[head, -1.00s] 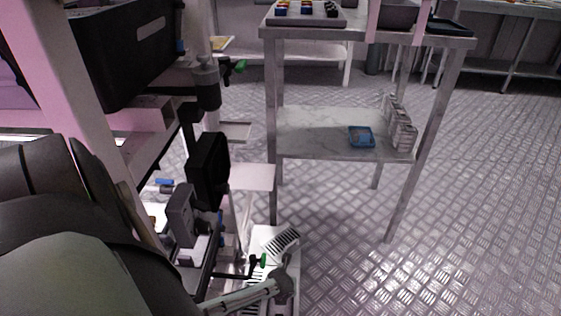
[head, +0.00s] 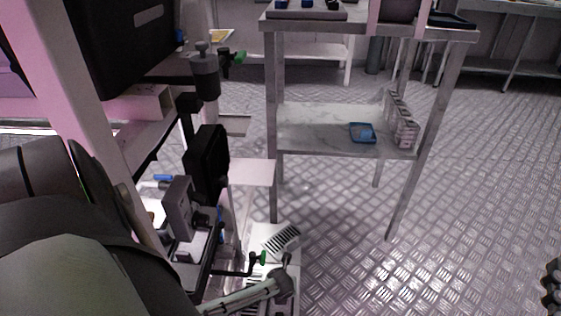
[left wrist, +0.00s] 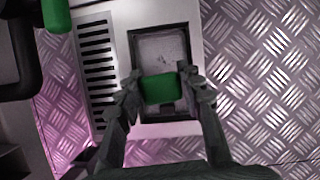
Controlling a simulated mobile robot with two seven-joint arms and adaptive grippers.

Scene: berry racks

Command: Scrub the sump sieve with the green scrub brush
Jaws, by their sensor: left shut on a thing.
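In the left wrist view my left gripper (left wrist: 161,84) is shut on the green scrub brush (left wrist: 159,89), whose green block sits between the two dark fingers. Beyond the brush lies a dark-framed rectangular opening with a grey, speckled surface inside, which looks like the sump sieve (left wrist: 160,48). The brush overlaps its near part; I cannot tell whether its bristles touch. In the head view the sieve and brush cannot be made out near the end of my left arm. A dark knobby part at the right edge looks like my right gripper (head: 552,286), mostly cut off.
A slotted grate (left wrist: 97,65) lies left of the sieve. A green valve handle (head: 262,257) on a black pipe stands close by. A black upright box (head: 207,165) is left of it.

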